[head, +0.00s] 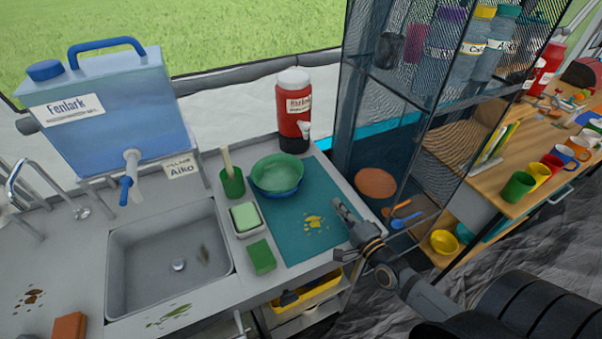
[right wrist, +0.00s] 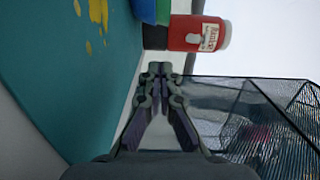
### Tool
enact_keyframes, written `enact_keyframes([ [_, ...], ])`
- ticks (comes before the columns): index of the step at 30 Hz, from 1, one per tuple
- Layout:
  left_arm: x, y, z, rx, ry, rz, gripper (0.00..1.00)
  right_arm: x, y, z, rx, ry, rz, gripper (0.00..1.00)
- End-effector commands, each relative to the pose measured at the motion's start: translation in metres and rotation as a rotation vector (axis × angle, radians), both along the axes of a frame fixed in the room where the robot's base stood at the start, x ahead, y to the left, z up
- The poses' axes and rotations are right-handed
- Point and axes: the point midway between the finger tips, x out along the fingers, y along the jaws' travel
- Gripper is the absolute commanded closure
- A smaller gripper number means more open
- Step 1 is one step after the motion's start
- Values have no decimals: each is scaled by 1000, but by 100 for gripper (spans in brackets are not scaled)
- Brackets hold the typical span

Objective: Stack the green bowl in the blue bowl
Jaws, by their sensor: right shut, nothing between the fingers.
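The green bowl (head: 277,170) sits inside the blue bowl (head: 279,193), with the blue rim and wall showing just below it. Both stand at the back left of the teal mat (head: 297,238). In the right wrist view, parts of the blue bowl (right wrist: 144,10) and green bowl (right wrist: 163,12) show at the top edge. My right gripper (head: 339,204) is shut and empty over the mat's right edge, apart from the bowls and to their right. It also shows in the right wrist view (right wrist: 160,68). My left gripper is not in view.
A red drink jug (head: 294,112) stands behind the mat. A green cup (head: 232,183), a sponge in a dish (head: 246,217) and a green block (head: 262,257) line its left side. The sink (head: 168,252) is further left; a mesh shelf (head: 385,120) stands at right.

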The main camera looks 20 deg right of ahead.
Motion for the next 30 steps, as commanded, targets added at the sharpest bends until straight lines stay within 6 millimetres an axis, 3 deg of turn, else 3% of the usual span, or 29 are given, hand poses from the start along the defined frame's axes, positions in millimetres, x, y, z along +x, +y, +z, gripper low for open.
enact_keyframes([
  [5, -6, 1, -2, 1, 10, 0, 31, 4, 0, 0, 0, -2, -1, 100],
  [12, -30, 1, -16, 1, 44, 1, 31, 46, 3, -2, 3, -7, -2, 100],
  [21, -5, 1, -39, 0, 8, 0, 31, 106, 14, -4, 6, -3, -2, 100],
  [30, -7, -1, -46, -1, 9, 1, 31, 125, 37, -2, 1, 0, -1, 100],
])
